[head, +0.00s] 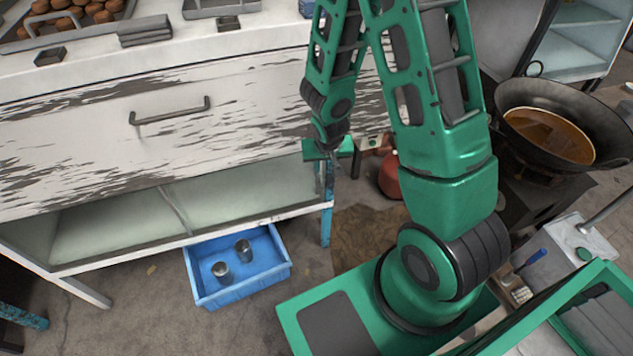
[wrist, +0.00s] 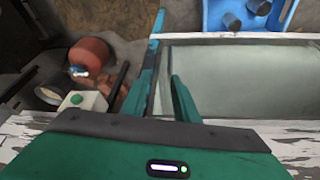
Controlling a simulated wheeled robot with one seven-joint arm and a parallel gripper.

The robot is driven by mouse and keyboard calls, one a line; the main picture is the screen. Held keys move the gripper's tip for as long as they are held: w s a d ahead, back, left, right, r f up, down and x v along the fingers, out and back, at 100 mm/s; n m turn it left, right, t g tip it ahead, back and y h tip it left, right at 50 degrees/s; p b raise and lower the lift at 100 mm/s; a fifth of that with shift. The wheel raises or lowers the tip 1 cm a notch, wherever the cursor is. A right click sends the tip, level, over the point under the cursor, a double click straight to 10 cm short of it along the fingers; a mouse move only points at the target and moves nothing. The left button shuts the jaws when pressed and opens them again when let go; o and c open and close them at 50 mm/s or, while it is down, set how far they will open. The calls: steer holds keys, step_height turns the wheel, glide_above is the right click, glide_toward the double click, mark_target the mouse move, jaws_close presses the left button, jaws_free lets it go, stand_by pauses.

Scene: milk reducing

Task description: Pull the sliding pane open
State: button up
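The glass pane front (head: 240,190) lies along the lower part of a worn white cabinet, below its drawer. A slanted upright edge divides the glass left of centre. My gripper (head: 327,182) points down at the cabinet's right end, beside its blue leg. In the wrist view the pale green glass (wrist: 240,80) fills the right side. The two green fingers of my gripper (wrist: 163,85) stand apart there, with a narrow gap at the pane's left edge. Whether they touch the pane or its frame I cannot tell. The left finger partly blends with the teal leg.
A drawer handle (head: 170,110) sticks out above the glass. A blue crate (head: 240,285) with two metal cups stands on the floor in front. A red canister (head: 389,175) is right of my gripper, and a wok (head: 560,125) of brown liquid is farther right.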

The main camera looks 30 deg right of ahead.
mark_target(317, 180)
steer(key=shift+t, duration=0.3)
steer(key=shift+a+f+x, duration=0.1)
steer(key=shift+a+x, duration=0.3)
steer(key=shift+x, duration=1.7)
steer(key=shift+a+f+x, duration=0.1)
steer(key=shift+a+x, duration=0.3)
steer(key=shift+x, duration=1.75)
steer(key=shift+a+f+x, duration=0.1)
steer(key=shift+a+x, duration=0.25)
steer(key=shift+x, duration=1.75)
steer(key=shift+s, duration=0.15)
jaws_close()
